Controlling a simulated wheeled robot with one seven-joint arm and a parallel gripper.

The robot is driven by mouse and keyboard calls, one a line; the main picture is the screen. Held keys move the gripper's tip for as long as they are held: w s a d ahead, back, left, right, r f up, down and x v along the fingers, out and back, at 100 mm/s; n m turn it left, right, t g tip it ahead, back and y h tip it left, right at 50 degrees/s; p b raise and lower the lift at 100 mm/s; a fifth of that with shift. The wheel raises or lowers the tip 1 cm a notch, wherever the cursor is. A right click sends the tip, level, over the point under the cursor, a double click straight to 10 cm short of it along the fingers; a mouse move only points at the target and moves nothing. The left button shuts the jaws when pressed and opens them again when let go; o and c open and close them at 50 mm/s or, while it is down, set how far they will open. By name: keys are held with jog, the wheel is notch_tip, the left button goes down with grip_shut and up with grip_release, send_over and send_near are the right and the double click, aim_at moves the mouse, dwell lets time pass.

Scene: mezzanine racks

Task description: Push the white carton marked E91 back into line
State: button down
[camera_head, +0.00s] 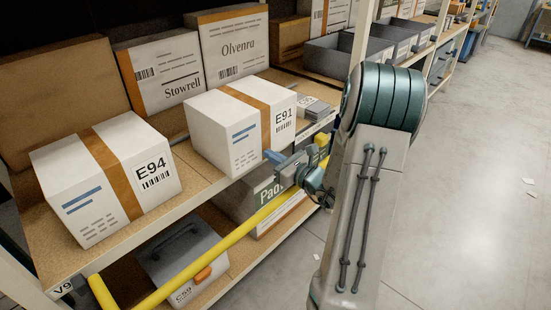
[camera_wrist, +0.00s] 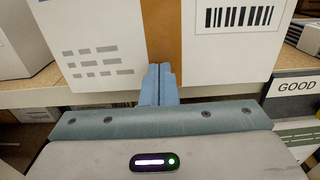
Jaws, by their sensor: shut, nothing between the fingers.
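The white carton marked E91 (camera_head: 226,126) stands on the wooden shelf in the head view, with brown tape over its top and front.
A white carton marked E94 (camera_head: 103,185) stands to the left. Cartons marked Stowrell (camera_head: 167,75) and Olvenra (camera_head: 235,45) stand behind. A yellow rail (camera_head: 230,235) runs along the shelf front. Grey bins (camera_head: 335,57) and small stacked boxes (camera_head: 312,108) lie to the right.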

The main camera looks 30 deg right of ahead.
jog(key=shift+w, duration=0.1)
jog(key=x, duration=0.6)
jog(key=shift+w+a+b, duration=0.15)
jog(key=shift+w+b, duration=0.15)
jog(key=shift+b, duration=0.1)
jog(key=shift+s, duration=0.1)
